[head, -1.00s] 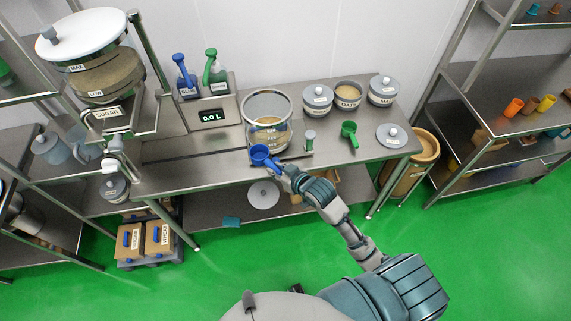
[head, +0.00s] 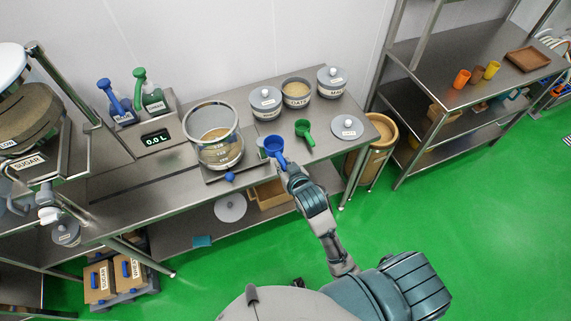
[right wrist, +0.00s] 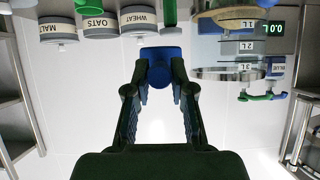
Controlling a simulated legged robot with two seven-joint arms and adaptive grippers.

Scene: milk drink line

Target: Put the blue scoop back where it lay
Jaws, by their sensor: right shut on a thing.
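The blue scoop (head: 273,146) is at the front edge of the steel table (head: 190,176), right of the glass vessel (head: 215,150) and left of the green scoop (head: 304,130). My right gripper (head: 284,168) is shut on its handle. In the right wrist view the blue scoop (right wrist: 160,62) sits between both fingertips of my right gripper (right wrist: 161,88). Its bowl looks upright in the head view. I cannot tell how far it is above the table. My left gripper is not in view.
Three jars stand at the back, one of them the open oats jar (head: 296,93). A loose grey lid (head: 347,127) lies at the table's right end. The 0.0 L display (head: 155,138) stands left of the vessel. Bare tabletop shows around the green scoop.

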